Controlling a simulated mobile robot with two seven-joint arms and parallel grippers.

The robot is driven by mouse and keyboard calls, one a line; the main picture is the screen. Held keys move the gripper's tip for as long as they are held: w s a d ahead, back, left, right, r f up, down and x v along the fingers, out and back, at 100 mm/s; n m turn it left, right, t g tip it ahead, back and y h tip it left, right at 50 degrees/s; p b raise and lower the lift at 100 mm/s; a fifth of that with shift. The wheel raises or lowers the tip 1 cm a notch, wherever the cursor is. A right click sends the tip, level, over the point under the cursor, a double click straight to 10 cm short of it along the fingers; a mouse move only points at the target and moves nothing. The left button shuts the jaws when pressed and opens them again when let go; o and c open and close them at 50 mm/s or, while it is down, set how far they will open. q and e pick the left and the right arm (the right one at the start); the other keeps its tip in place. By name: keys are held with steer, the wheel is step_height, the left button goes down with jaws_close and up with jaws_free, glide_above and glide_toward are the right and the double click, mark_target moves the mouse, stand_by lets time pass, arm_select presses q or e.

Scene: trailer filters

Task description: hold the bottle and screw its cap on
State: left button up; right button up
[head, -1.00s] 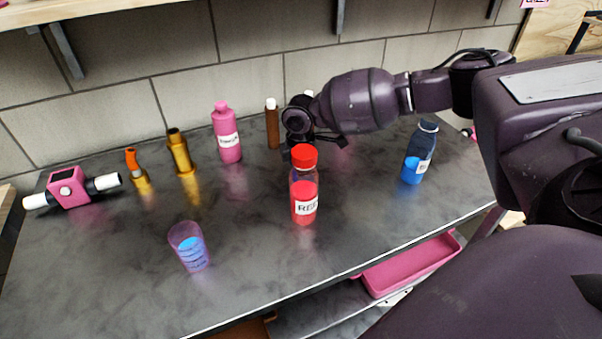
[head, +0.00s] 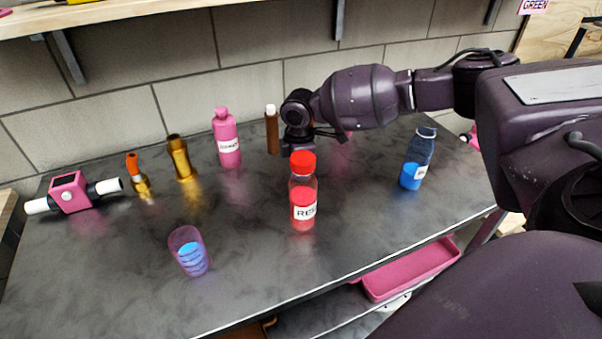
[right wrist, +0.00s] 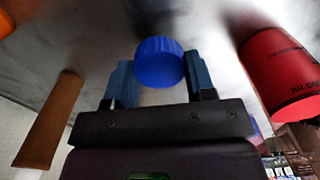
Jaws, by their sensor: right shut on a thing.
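The blue bottle (head: 413,172) stands upright at the right of the worktop, with blue liquid low inside and no cap visible on its neck. My right gripper (head: 299,146) is left of it, behind the red-capped bottle, low over the worktop. In the right wrist view, my right gripper (right wrist: 157,85) is shut on a ribbed blue cap (right wrist: 159,62), held between its two fingers. The cap cannot be made out in the head view. My left gripper is in neither view.
The red bottle (head: 303,205) stands just in front of my right gripper, and a brown bottle (head: 272,132) just left of it. A pink bottle (head: 228,146), brass parts (head: 181,160) and a purple cup (head: 189,255) stand further left. The front right worktop is clear.

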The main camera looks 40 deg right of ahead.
step_height(320, 180, up, 17)
steer(key=p, duration=0.2)
steer(key=shift+p, duration=0.35)
